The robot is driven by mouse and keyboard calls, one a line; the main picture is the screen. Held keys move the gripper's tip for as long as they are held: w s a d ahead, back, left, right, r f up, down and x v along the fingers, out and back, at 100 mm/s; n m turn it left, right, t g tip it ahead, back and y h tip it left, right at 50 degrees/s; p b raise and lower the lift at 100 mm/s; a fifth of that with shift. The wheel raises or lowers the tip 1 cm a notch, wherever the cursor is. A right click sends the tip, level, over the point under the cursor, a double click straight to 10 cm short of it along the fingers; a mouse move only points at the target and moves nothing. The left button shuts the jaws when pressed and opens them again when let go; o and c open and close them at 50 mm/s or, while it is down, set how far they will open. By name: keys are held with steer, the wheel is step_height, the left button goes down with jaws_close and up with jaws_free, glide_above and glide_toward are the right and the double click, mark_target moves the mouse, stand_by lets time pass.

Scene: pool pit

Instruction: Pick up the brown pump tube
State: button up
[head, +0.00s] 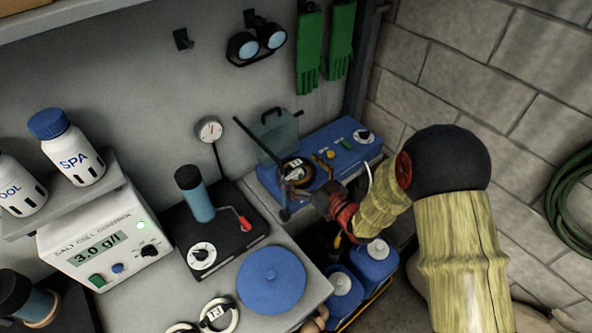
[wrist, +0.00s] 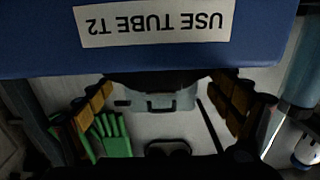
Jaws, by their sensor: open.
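A brown ring-shaped tube with a small white label (head: 296,173) is at the front left of the blue box (head: 340,150) in the head view. The label is too small to read surely. My gripper (head: 305,200) is just in front of the tube, partly over the box's front edge, and is open. In the wrist view my gripper (wrist: 163,88) has its fingers spread wide with nothing clearly held between them. A dark shape sits under the blue edge there; I cannot tell whether it is the tube.
A sign (wrist: 153,23) reads "USE TUBE T2", upside down. A translucent bucket (head: 279,134) stands behind the tube, with a dark rod leaning near it. A pale labelled ring (head: 217,317) lies on the bench by a blue disc (head: 271,280).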

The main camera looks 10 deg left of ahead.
mark_target(289, 163)
steer(key=b+x, duration=0.1)
steer(key=x, duration=0.4)
steer(key=c, duration=1.4)
steer(key=shift+c, duration=0.6)
